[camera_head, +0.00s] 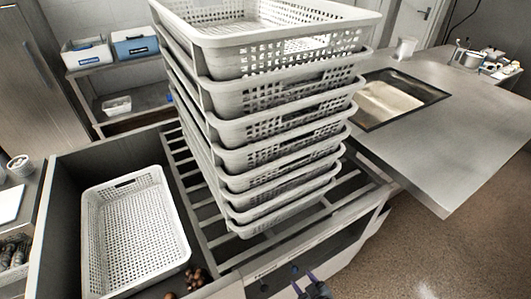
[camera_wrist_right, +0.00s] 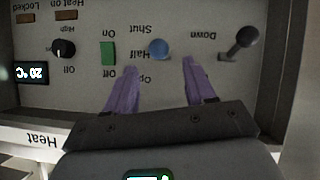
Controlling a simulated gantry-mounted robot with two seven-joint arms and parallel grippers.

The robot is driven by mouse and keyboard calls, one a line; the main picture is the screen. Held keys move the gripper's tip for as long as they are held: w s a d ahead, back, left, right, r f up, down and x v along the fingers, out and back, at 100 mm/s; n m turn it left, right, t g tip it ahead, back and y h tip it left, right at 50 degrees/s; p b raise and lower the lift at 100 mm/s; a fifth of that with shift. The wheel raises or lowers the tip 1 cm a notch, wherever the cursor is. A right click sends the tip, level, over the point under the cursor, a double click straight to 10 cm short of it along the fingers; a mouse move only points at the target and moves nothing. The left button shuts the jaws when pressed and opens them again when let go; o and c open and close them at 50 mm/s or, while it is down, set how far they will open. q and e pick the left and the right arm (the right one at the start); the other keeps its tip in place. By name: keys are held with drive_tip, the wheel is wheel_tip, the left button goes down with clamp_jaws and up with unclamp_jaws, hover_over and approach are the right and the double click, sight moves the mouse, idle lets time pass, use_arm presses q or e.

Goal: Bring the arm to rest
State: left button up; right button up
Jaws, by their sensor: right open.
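My right gripper (camera_head: 304,285) shows at the bottom of the head view, in front of a control panel on the machine's front side. In the right wrist view its two purple fingers (camera_wrist_right: 159,80) are apart with nothing between them. A blue round knob (camera_wrist_right: 158,49) shows just beyond and between the fingertips; whether they touch the panel (camera_wrist_right: 85,85) cannot be told. A green switch (camera_wrist_right: 108,53), a black dial (camera_wrist_right: 64,49) and a lever with a dark ball end (camera_wrist_right: 240,40) sit on the same panel. My left gripper is not in view.
A tall stack of white perforated baskets (camera_head: 285,132) stands on a slatted rack (camera_head: 215,228). An empty basket (camera_head: 135,235) lies in the left bin, with small brown round things (camera_head: 195,279) beside it. A grey counter (camera_head: 450,130) with a sink (camera_head: 395,98) is at right.

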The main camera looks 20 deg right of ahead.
drive_tip(key=s+r+m+g+h, duration=0.15)
drive_tip(key=s+r+g, duration=0.65)
drive_tip(key=s+r, duration=0.9)
wheel_tip(320, 180, up, 35)
drive_tip(key=s+p, duration=0.2)
drive_tip(key=p, duration=3.5)
wheel_tip(320, 180, down, 67)
drive_tip(key=b, duration=6.7)
drive_tip(key=shift+w+a, duration=0.15)
drive_tip(key=shift+a, duration=0.2)
drive_tip(key=shift+m, duration=0.25)
